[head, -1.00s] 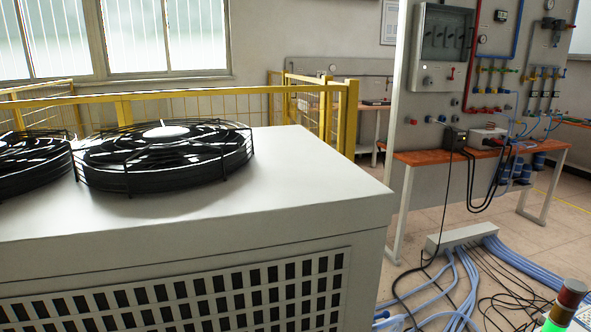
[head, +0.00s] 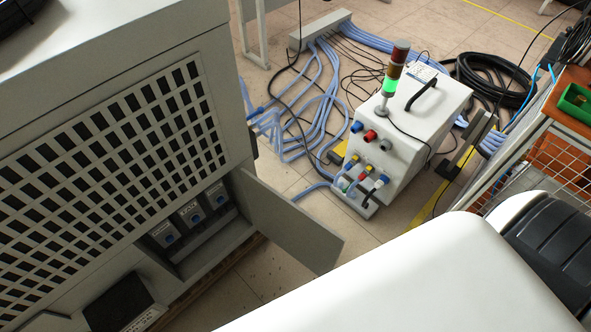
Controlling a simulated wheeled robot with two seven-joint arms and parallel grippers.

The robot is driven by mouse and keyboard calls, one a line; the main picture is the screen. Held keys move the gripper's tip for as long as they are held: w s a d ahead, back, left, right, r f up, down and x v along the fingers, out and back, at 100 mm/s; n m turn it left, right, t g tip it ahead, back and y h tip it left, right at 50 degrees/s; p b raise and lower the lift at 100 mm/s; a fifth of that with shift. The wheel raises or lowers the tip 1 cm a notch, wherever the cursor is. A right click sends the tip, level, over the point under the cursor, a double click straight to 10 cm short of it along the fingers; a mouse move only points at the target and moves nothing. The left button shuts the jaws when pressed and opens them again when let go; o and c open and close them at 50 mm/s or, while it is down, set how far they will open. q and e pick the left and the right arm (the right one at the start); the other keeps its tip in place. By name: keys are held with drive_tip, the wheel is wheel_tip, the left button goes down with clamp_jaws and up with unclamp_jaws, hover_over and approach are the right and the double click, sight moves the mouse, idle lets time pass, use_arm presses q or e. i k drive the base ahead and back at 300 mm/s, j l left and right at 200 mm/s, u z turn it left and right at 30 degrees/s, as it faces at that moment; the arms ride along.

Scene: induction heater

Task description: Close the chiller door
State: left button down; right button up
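The chiller (head: 130,60) is a large grey-white cabinet with a grille of dark square holes, filling the left of the head view. Its small lower door (head: 292,226) stands open, swung outward to the right from the edge of the compartment opening. Inside the compartment (head: 205,243) are several small grey boxes with blue marks. A large white rounded part of my own arm covers the bottom right and comes close in front of the door's lower end; I cannot tell how far apart they are. Neither gripper shows in the view.
A white box unit (head: 410,125) with a lit green signal tower (head: 392,85) stands on the tiled floor right of the door. Blue hoses (head: 310,110) and black cables run behind it. An orange-topped bench (head: 572,110) is at the right.

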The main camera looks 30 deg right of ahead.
sight(315, 245)
drive_tip(key=k+u, duration=0.25)
drive_tip(key=u, duration=0.2)
drive_tip(key=k+j+u, duration=0.15)
drive_tip(key=u, duration=0.3)
drive_tip(key=l+u, duration=0.15)
drive_tip(key=l, duration=0.25)
drive_tip(key=k+l+u, duration=0.1)
drive_tip(key=l, duration=0.3)
drive_tip(key=k+l+u, duration=0.15)
drive_tip(key=l, duration=0.2)
drive_tip(key=l+u, duration=0.1)
drive_tip(key=l, duration=0.3)
drive_tip(key=k+l+u, duration=0.15)
drive_tip(key=l, duration=0.2)
drive_tip(key=k+l, duration=0.1)
drive_tip(key=l, duration=0.3)
drive_tip(key=k+l, duration=0.1)
drive_tip(key=l, duration=0.25)
drive_tip(key=k+l, duration=0.1)
drive_tip(key=l, duration=0.3)
